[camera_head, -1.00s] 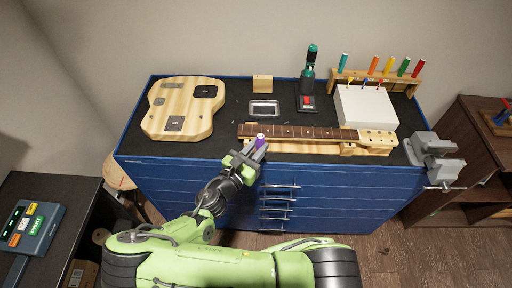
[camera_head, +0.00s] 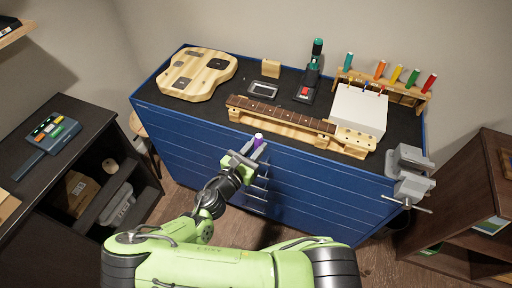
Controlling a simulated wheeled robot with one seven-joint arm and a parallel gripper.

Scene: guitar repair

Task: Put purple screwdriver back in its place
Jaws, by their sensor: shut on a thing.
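The purple screwdriver (camera_head: 258,141) is held upright in my gripper (camera_head: 247,157); its purple handle with a pale top shows, its lower part is hidden. My gripper is shut on it, in front of the blue workbench (camera_head: 180,130) near its front edge. A wooden screwdriver rack (camera_head: 400,88) stands at the back right of the bench top. It holds several screwdrivers with teal, orange, yellow, green and red handles. Any free slot in the rack is too small to make out.
A guitar neck (camera_head: 285,119) on a wooden support lies along the front edge of the bench. A white box (camera_head: 358,110) stands before the rack. A grey vise (camera_head: 408,170) sits at the right corner. A green-black power tool (camera_head: 312,72) stands at the back.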

